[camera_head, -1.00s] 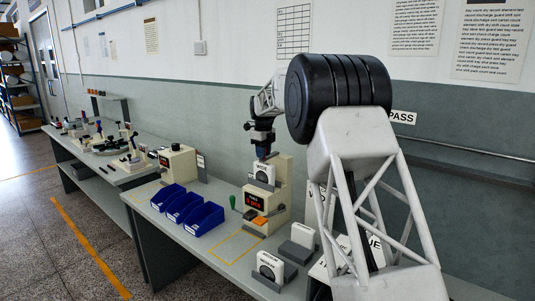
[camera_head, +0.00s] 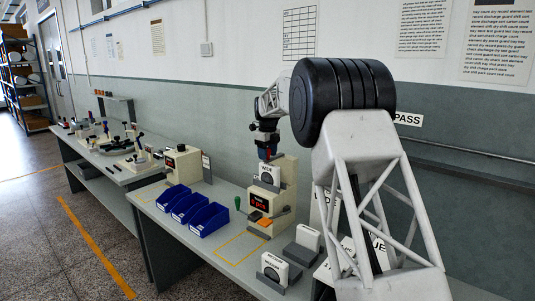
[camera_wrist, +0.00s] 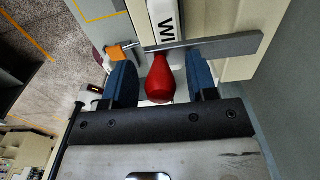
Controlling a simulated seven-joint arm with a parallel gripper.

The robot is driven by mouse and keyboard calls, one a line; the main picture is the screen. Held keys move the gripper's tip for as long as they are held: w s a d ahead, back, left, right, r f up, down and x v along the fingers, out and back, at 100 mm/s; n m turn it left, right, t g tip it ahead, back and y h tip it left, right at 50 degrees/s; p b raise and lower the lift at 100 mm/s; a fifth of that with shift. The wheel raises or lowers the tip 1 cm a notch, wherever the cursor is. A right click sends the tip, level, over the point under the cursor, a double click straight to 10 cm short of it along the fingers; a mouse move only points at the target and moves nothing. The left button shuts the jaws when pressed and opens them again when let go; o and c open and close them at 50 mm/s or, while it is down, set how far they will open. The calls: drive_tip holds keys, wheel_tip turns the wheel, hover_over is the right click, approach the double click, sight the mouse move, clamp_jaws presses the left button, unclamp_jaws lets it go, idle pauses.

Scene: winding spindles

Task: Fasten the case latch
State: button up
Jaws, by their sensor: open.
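My gripper (camera_head: 267,153) is over a cream machine (camera_head: 282,182) on the bench. In the wrist view its two blue fingers (camera_wrist: 162,80) stand open, one on each side of a red rounded handle (camera_wrist: 160,80). Gaps show on both sides, so I see no grip on it. The handle lies in front of a grey flat bar (camera_wrist: 225,46) and a white sign with partly hidden lettering (camera_wrist: 166,18). I cannot tell for certain which part is the case latch. In the head view the handle is too small to make out clearly.
The machine has a red display (camera_head: 257,201). Blue bins (camera_head: 208,219) and a green-handled tool (camera_head: 238,204) stand to its left. White labelled blocks on grey stands (camera_head: 275,268) are at the front. An orange piece (camera_wrist: 121,52) is left of the handle. A wall (camera_head: 235,130) is behind.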

drive_tip(key=shift+r, duration=0.1)
drive_tip(key=shift+r, duration=3.8)
drive_tip(key=shift+s+d+r, duration=0.1)
drive_tip(key=shift+s+r, duration=0.2)
drive_tip(key=shift+s, duration=0.2)
drive_tip(key=s+d+r+n, duration=0.2)
drive_tip(key=s+n, duration=0.3)
drive_tip(key=s, duration=0.7)
drive_tip(key=s+d+r+n+t, duration=0.15)
drive_tip(key=s+n, duration=0.25)
drive_tip(key=s, duration=0.8)
drive_tip(key=s+d+r+n, duration=0.15)
drive_tip(key=s+n, duration=0.35)
drive_tip(key=s, duration=0.7)
drive_tip(key=s+d+f+n, duration=0.1)
drive_tip(key=s+f+n, duration=0.3)
drive_tip(key=s, duration=0.7)
drive_tip(key=s+d+f+n, duration=0.1)
drive_tip(key=s+f+n, duration=0.3)
drive_tip(key=s, duration=0.7)
drive_tip(key=s+d+f+n+t, duration=0.1)
drive_tip(key=s+f+n, duration=0.4)
drive_tip(key=s, duration=0.7)
drive_tip(key=x, duration=0.2)
drive_tip(key=shift+s+f, duration=0.25)
drive_tip(key=shift+f, duration=0.15)
